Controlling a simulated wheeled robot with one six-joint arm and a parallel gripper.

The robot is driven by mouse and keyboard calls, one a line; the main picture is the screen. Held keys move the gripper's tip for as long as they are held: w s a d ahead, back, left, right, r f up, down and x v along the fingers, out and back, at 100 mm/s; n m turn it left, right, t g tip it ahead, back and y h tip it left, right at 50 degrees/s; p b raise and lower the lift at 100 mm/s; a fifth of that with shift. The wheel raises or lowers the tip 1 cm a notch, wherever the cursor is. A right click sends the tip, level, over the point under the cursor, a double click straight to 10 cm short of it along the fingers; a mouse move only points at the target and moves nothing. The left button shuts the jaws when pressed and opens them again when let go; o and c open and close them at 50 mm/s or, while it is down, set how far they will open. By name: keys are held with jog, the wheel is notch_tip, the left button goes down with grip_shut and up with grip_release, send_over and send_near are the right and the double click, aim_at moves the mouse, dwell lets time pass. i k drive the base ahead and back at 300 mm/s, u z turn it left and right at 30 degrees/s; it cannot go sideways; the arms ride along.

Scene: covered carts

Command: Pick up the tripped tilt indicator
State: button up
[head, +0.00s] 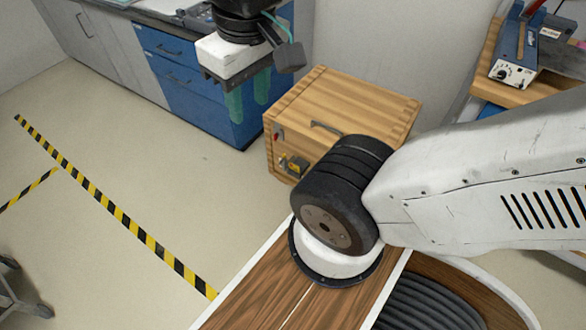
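A wooden crate (345,105) with a dark handle on top stands on the floor against the wall. Its left face carries a small red and dark fitting (278,135) and a small yellow and dark fitting (296,165). They are too small to tell whether either is a tilt indicator or is tripped. My gripper (249,106) hangs at the upper middle, left of and above the crate in the picture. Its two green fingers point down, apart, with nothing visible between them. My arm's black joint hides the crate's lower right part.
Blue drawers (190,85) and grey cabinets (100,45) line the back wall. A wooden stand (495,85) with a blue and white device (515,60) is at the right. Yellow-black tape (120,215) marks the clear floor. A wheeled cart (20,300) shows at lower left.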

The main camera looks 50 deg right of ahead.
aim_at(292, 166)
jog(key=u, duration=1.6)
jog(key=k, duration=1.1)
jog(key=z, duration=1.6)
jog(key=i, duration=0.5)
jog(key=u, duration=0.1)
